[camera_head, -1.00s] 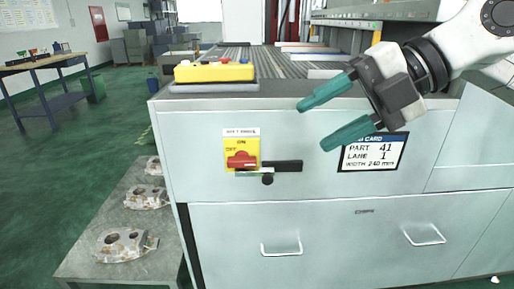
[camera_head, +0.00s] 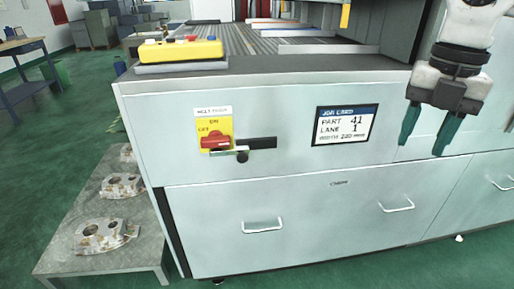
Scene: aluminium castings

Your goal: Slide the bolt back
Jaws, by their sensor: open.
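A small bolt (camera_head: 229,152) sits on the front of the grey cabinet: a thin pale bar with a dark round knob (camera_head: 242,157), beside a black plate (camera_head: 262,143). Its left part lies just under the red handle (camera_head: 214,142) of the yellow ON/OFF switch (camera_head: 206,128). My gripper (camera_head: 421,148) is at the right, well apart from the bolt. Its two teal fingers point down, open, with nothing between them.
A job card (camera_head: 345,125) is on the cabinet (camera_head: 290,190) between bolt and gripper. Drawer handles (camera_head: 262,226) stick out below. A yellow control box (camera_head: 180,50) stands on top. Castings (camera_head: 100,233) lie on a low table at left. The space before the bolt is clear.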

